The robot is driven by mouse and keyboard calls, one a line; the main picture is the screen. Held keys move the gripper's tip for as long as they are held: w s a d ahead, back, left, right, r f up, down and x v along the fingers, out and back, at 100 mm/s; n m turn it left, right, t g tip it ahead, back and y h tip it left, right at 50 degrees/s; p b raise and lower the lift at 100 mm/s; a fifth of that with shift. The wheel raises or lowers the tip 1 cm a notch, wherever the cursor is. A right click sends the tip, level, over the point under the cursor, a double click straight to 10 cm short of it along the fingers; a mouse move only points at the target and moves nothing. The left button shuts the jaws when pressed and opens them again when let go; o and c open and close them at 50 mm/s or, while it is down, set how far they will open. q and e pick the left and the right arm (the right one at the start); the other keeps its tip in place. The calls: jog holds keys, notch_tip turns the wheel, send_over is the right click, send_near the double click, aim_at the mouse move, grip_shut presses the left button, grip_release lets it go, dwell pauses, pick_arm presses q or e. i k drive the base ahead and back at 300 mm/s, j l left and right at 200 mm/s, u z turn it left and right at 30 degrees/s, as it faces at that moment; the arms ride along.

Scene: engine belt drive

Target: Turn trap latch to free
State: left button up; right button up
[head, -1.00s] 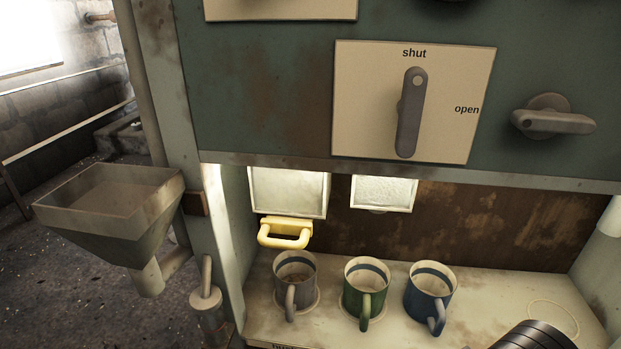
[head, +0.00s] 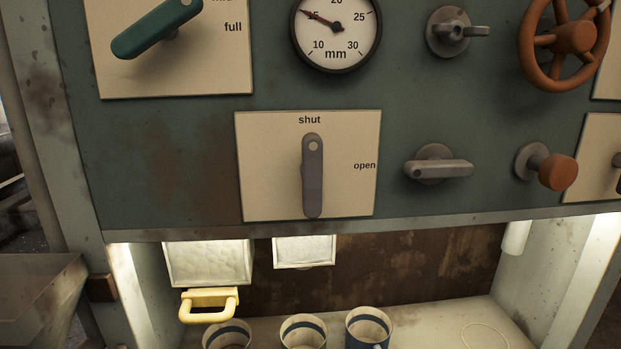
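No label naming the trap latch or reading "free" is in view, so I cannot tell which control it is. A grey lever (head: 313,178) points up to "shut" on a cream plate (head: 262,190), with "open" at its right. Right of it, a grey turn handle (head: 440,168) lies level on the green panel. Above that, a smaller grey latch-like handle (head: 458,31) lies about level on a round boss. Neither of these two has a readable label. Neither gripper shows in the head view.
A green lever (head: 158,28), a mm dial (head: 337,32), an orange wheel (head: 573,38) and an orange knob (head: 556,171) stand out from the panel. Below are a yellow handle (head: 209,305) and several mugs (head: 370,325) in a lit recess. The panel's front is unobstructed.

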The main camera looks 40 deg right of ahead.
aim_at(435, 168)
jog(key=z, duration=0.4)
jog(key=l+z, duration=0.1)
jog(key=z, duration=0.3)
jog(key=i+z, duration=0.1)
jog(key=z, duration=0.25)
jog(key=l+z, duration=0.1)
jog(key=z, duration=0.3)
